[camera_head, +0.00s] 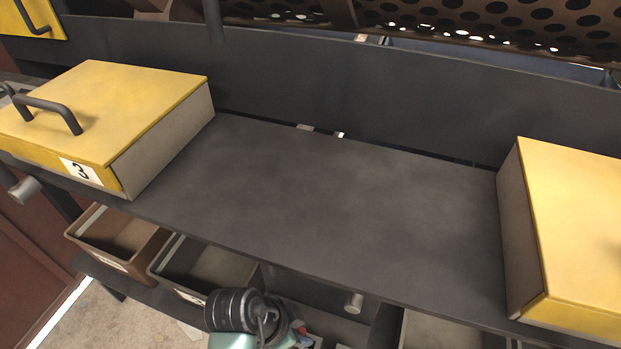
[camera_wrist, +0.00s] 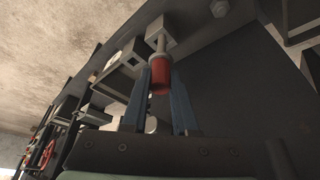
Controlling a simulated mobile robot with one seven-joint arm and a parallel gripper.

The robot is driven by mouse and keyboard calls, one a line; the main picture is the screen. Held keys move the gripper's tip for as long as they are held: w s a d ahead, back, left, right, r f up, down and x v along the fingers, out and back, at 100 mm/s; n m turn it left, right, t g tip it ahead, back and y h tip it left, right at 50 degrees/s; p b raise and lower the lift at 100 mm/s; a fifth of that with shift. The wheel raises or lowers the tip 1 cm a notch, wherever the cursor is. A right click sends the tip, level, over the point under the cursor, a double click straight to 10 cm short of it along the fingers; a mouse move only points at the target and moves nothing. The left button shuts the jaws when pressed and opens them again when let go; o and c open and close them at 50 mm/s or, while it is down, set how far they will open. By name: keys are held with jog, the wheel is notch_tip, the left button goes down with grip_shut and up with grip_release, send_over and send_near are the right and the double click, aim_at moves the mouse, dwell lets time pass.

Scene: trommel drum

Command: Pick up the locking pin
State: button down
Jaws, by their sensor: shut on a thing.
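The locking pin (camera_wrist: 160,77) shows in the wrist view, with a red grip and a pale metal shank. My gripper (camera_wrist: 160,92) is shut on the red grip, one finger on each side. The shank points away from my gripper towards a grey bracket (camera_wrist: 154,20); I cannot tell whether it sits in the bracket or is just in front of it. In the head view the pin and my fingers are hidden; only part of my arm shows at the bottom.
In the head view a dark shelf (camera_head: 330,215) has a clear middle. A yellow box marked 3 (camera_head: 110,100) stands left and another yellow box (camera_head: 580,215) right. Open bins (camera_head: 120,235) sit below the shelf. A perforated drum (camera_head: 480,15) is at the back.

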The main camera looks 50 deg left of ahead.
jog(key=s+a+b, duration=0.2)
jog(key=s+a, duration=0.1)
jog(key=s, duration=1.2)
jog(key=shift+s+a, duration=0.25)
jog(key=shift+a, duration=0.1)
